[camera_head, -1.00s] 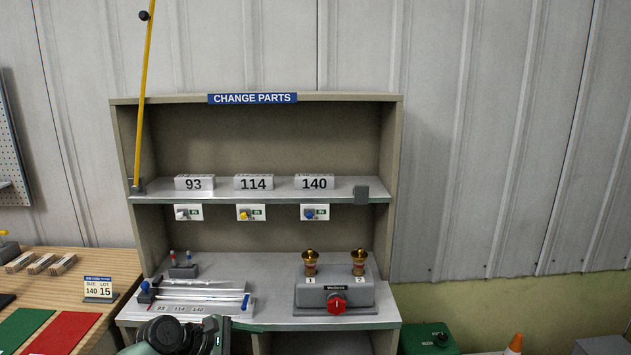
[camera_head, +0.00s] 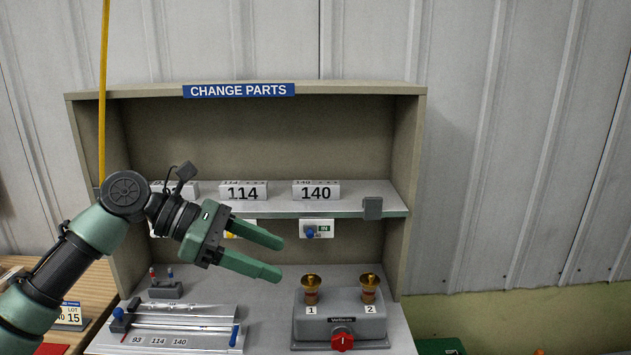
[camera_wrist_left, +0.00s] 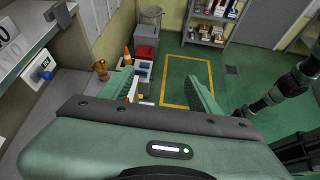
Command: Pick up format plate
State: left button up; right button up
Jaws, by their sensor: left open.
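Numbered white plates stand on the upper shelf of the change parts rack: 114 (camera_head: 243,191) in the middle, 140 (camera_head: 316,191) to its right, and one at the left (camera_head: 184,188) mostly hidden by my left arm. Part of a numbered plate (camera_wrist_left: 8,30) shows at the left edge of the left wrist view. My left gripper (camera_head: 281,258) is open and empty, in front of the rack below shelf height, fingers pointing right. In the left wrist view its fingers (camera_wrist_left: 160,82) are spread with nothing between them. My right gripper is not in view.
The shelf (camera_head: 345,207) has a grey block (camera_head: 372,208) at its right end. A blue-knobbed tag (camera_head: 316,229) hangs below. The lower surface holds a grey box (camera_head: 340,325) with brass fittings and a red knob, and a rod tray (camera_head: 180,330). A yellow pole (camera_head: 103,90) stands left.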

aim_at(301, 189)
jog(key=i, duration=1.3)
